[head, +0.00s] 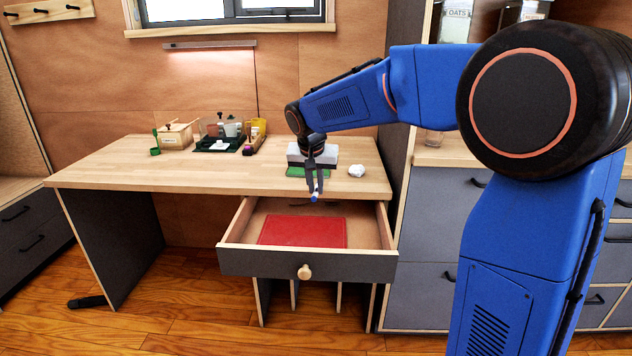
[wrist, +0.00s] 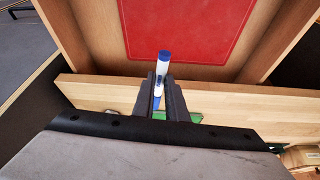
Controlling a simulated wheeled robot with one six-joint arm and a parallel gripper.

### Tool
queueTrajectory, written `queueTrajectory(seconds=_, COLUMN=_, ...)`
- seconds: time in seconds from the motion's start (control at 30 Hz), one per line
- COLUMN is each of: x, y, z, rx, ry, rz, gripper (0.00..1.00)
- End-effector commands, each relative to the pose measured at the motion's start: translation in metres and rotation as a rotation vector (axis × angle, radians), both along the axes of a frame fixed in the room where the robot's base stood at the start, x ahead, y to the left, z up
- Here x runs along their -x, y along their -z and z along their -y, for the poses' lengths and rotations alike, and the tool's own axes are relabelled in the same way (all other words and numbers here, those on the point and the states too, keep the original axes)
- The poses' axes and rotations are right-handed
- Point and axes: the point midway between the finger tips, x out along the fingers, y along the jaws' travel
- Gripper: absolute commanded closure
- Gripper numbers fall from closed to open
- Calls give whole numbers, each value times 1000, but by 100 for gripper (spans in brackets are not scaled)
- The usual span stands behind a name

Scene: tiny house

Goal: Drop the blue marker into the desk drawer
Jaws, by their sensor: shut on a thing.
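My gripper (head: 314,192) is above the back part of the open desk drawer (head: 305,264), near the desk's front edge. In the wrist view my gripper (wrist: 161,95) is shut on the blue marker (wrist: 163,66), which has a white body and blue ends. The marker also shows in the head view as a small blue and white tip (head: 314,197) below the fingers. The drawer is pulled out under the right part of the desk (head: 190,180). A red flat item (head: 303,231) lies on its floor, and it also shows in the wrist view (wrist: 185,25).
A crumpled white ball (head: 356,171) and a grey and green stack (head: 296,171) are on the desk behind the gripper. A wooden box (head: 175,136) and a dark tray (head: 217,145) with small items stand at the back left. The desk's left half is mostly clear.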

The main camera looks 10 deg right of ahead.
Motion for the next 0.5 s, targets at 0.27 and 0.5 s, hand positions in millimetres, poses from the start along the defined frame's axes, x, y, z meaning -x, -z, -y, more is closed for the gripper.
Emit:
queueTrajectory(seconds=0.27, x=0, y=0, z=0, rx=0, ry=0, rz=0, gripper=81)
queueTrajectory(seconds=0.5, x=0, y=0, z=0, rx=0, ry=0, rz=0, gripper=66)
